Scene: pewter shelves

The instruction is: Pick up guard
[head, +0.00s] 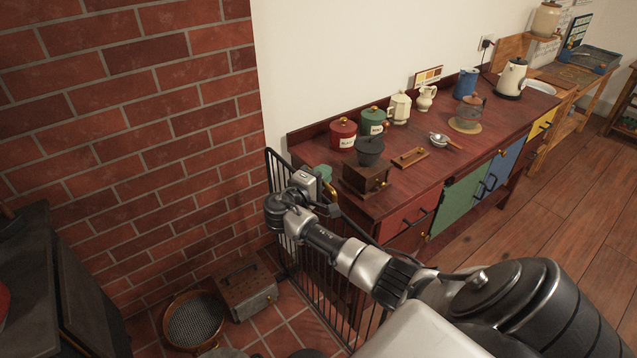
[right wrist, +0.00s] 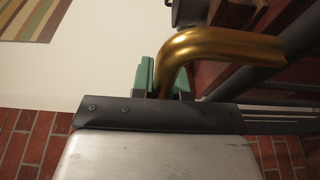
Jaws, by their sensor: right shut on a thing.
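The guard (head: 322,297) is a black metal screen of upright bars, standing on the tiled floor between the brick wall and the end of the wooden cabinet. My right gripper (head: 325,178) is at its top edge. In the right wrist view, a curved brass handle (right wrist: 222,43) on the guard runs down between the green finger pads (right wrist: 164,82), and the gripper is shut on it. My right arm hides part of the guard's right side. My left gripper is not in view.
The wooden cabinet (head: 357,215) stands close on the right, with a coffee grinder (head: 367,175) and canisters near its edge. A metal box (head: 247,290) and a round brass-rimmed sieve (head: 194,321) sit on the floor to the left. A dark stove-like unit (head: 85,290) is at far left.

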